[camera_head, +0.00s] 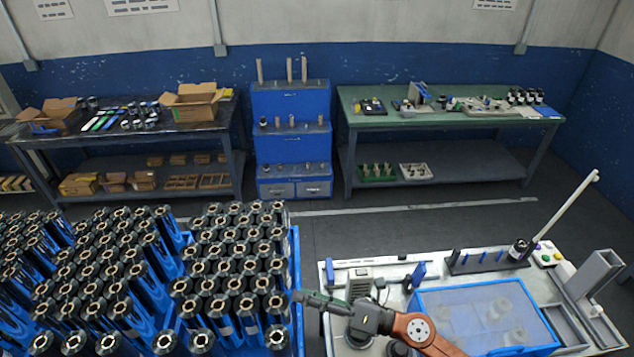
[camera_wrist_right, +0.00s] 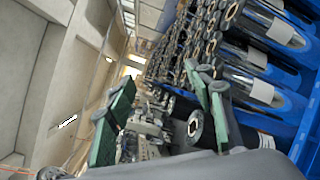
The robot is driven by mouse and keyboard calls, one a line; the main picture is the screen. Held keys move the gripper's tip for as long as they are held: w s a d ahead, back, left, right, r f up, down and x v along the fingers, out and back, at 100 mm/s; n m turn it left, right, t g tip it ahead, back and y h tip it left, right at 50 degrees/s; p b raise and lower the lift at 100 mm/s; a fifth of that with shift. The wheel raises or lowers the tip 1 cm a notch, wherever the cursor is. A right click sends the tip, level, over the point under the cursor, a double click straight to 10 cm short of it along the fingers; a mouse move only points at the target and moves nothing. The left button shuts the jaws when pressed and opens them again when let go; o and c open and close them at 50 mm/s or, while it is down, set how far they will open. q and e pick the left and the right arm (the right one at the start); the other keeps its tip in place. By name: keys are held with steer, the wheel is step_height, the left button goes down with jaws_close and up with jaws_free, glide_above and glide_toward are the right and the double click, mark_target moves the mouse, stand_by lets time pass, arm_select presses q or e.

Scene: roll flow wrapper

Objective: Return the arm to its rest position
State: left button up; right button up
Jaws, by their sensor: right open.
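My right arm (camera_head: 425,333), with orange-brown links, comes in from the lower right over the wrapping machine (camera_head: 350,272). My right gripper (camera_head: 302,297) points left, at the right edge of the blue rack of film rolls. In the right wrist view its two green fingers stand well apart, and the right gripper (camera_wrist_right: 160,100) is open with nothing visibly held between the fingers. Dark film rolls (camera_head: 235,255) stand in dense rows to its left. Some rolls (camera_wrist_right: 262,90) show close beside one finger in the wrist view. My left gripper is not in view.
The machine has a blue see-through cover (camera_head: 480,312) and a tilted pale rod (camera_head: 565,208) at its back right. A blue stepped stand (camera_head: 291,105), a dark table (camera_head: 120,135) and a green-topped table (camera_head: 450,122) line the back wall. Bare floor (camera_head: 400,217) lies between.

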steer(key=w+d+r+m+t+h, duration=0.3)
steer(key=w+d+r+m+t, duration=0.3)
steer(key=d+m+t, duration=0.4)
steer(key=w+d+f+m+t+h, duration=0.35)
steer(key=d+m+h, duration=0.45)
steer(key=d+m, duration=0.3)
steer(key=s+d+f+m+g+h, duration=0.3)
steer(key=d+f+m+h, duration=0.1)
steer(key=d+f+m, duration=0.3)
steer(key=s+d+f+m+g+h, duration=0.3)
steer(key=d+f+m+g+h, duration=0.15)
steer(key=d+f, duration=0.4)
steer(key=s+d+f+m+g+y, duration=0.1)
steer(key=s+f+m+g, duration=0.25)
steer(key=s+f, duration=0.7)
steer(key=s+f+m+g+y, duration=0.1)
steer(key=s+f+m+g, duration=0.35)
steer(key=s, duration=0.85)
step_height(320, 180, down, 36)
steer(key=s+a+n+g+b, duration=0.1)
steer(key=n+g+b, duration=0.1)
steer(key=b, duration=0.2)
steer(key=s+f+g+b, duration=0.1)
steer(key=s+f+b, duration=0.2)
steer(key=s+f, duration=1.6)
step_height(320, 180, down, 3)
steer(key=shift+s+a+r+b, duration=0.1)
steer(key=shift+s+a+b, duration=0.05)
steer(key=shift+s+b, duration=0.25)
